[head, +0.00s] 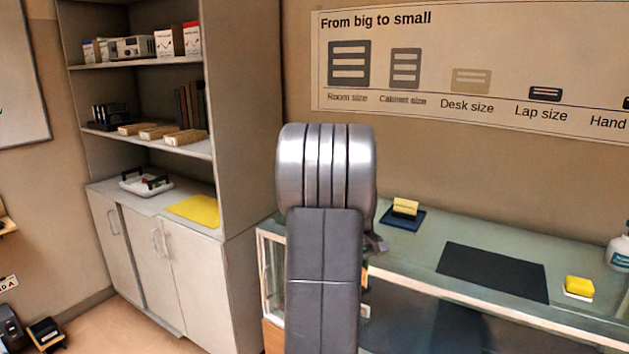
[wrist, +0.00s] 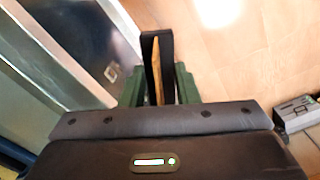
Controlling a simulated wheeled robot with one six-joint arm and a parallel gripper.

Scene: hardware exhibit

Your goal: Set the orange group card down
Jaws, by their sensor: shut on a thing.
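In the wrist view my gripper (wrist: 158,88) has green fingers shut on a thin dark piece with an orange-tan strip, seen nearly edge-on. This looks like the orange group card (wrist: 156,72); its face and any writing are hidden. In the head view my arm hides most of the gripper, and a small orange patch (head: 365,274) shows just right of the arm, in front of the glass counter (head: 400,262). The card is held in the air, above the floor in the wrist view.
A shelf cabinet (head: 190,265) with a yellow sheet (head: 194,211) stands at left.

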